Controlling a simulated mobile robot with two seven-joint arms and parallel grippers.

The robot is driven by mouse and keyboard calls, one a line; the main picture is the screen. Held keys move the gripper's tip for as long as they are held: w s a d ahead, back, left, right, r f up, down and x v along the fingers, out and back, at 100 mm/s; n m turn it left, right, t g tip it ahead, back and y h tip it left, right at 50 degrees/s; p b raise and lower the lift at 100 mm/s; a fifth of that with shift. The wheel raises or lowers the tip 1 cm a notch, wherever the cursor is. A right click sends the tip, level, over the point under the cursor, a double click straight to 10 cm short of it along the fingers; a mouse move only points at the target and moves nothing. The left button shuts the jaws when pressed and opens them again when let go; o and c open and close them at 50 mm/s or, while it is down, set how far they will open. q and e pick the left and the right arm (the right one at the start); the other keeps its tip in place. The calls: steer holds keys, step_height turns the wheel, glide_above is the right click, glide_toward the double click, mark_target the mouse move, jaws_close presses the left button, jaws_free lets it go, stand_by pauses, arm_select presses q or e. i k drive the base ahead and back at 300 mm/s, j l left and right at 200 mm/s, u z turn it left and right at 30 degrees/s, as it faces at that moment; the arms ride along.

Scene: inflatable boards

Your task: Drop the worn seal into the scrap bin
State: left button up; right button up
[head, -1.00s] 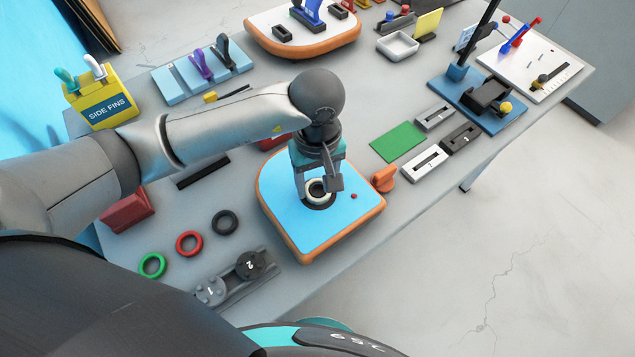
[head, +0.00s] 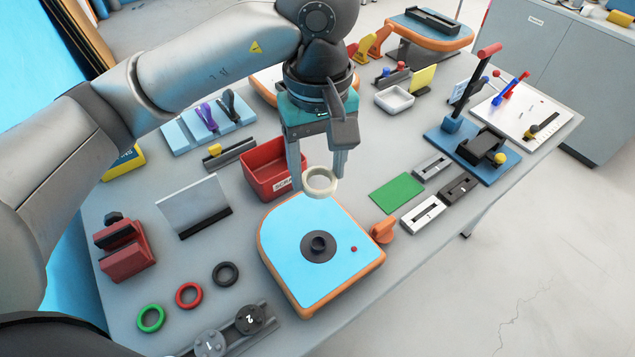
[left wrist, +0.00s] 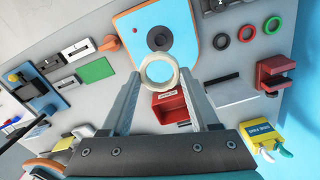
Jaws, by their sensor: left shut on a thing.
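The worn seal is a cream-white ring (head: 320,181). My left gripper (head: 318,175) is shut on it and holds it in the air above the back edge of the blue board piece (head: 290,225). In the left wrist view the seal (left wrist: 159,72) sits between the two fingertips. The scrap bin is a red open box (head: 262,170) with a partly hidden white label, on the table just behind and left of the seal. It also shows in the left wrist view (left wrist: 170,108), below the seal. My right gripper is not in view.
The board has a dark valve seat (head: 319,246) in its middle. Green (head: 151,318), red (head: 189,295) and black (head: 225,273) rings lie at the front left. A grey upright plate (head: 195,205) stands left of the bin. An orange knob (head: 383,229) is right of the board.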

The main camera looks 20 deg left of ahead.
mark_target(269, 176)
steer(key=i+l+u, duration=0.55)
steer(key=l+u, duration=0.15)
steer(key=l, duration=0.15)
